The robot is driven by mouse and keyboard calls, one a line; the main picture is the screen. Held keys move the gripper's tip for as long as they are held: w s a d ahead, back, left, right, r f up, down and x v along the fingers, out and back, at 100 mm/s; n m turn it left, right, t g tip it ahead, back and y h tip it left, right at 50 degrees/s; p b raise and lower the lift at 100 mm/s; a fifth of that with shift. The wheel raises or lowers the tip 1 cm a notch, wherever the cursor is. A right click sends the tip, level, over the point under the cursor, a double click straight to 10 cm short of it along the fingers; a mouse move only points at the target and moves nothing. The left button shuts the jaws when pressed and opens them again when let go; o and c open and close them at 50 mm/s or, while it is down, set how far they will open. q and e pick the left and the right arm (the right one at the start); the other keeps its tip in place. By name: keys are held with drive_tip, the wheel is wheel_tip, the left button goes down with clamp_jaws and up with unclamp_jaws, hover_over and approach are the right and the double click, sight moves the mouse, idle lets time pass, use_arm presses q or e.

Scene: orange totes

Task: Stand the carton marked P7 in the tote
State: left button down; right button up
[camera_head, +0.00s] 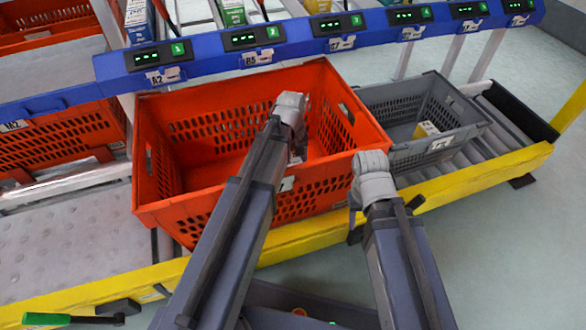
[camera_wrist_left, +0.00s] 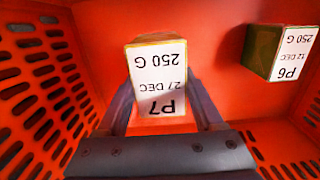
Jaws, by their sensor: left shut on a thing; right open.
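The orange tote (camera_head: 172,213) stands on the conveyor in the middle of the head view. My left arm reaches over its front wall, and its gripper is inside, mostly hidden by the arm in that view. In the left wrist view my left gripper (camera_wrist_left: 163,100) is shut on the P7 carton (camera_wrist_left: 160,72), whose white label faces the camera. I cannot tell whether the carton touches the tote floor. A P6 carton (camera_wrist_left: 281,52) is in the tote to the right, apart from P7. My right gripper (camera_head: 355,228) is open and empty outside the tote, in front of its right end.
A grey tote (camera_head: 400,163) with a small carton (camera_head: 427,130) stands at the right of the orange tote. A blue rail (camera_head: 290,40) with green displays runs behind, with cartons on the rack beyond. Another orange tote (camera_head: 60,148) is at left. A yellow edge (camera_head: 100,290) borders the conveyor.

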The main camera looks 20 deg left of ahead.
use_arm(q)
drive_tip(key=shift+r, duration=0.1)
drive_tip(key=shift+f+b, duration=0.55)
drive_tip(key=shift+f, duration=0.1)
drive_tip(key=shift+c, duration=0.2)
unclamp_jaws()
drive_tip(key=shift+r, duration=0.1)
wheel_tip(320, 180, up, 13)
drive_tip(key=p, duration=1.3)
drive_tip(key=shift+w+a, duration=0.15)
drive_tip(key=shift+w, duration=0.1)
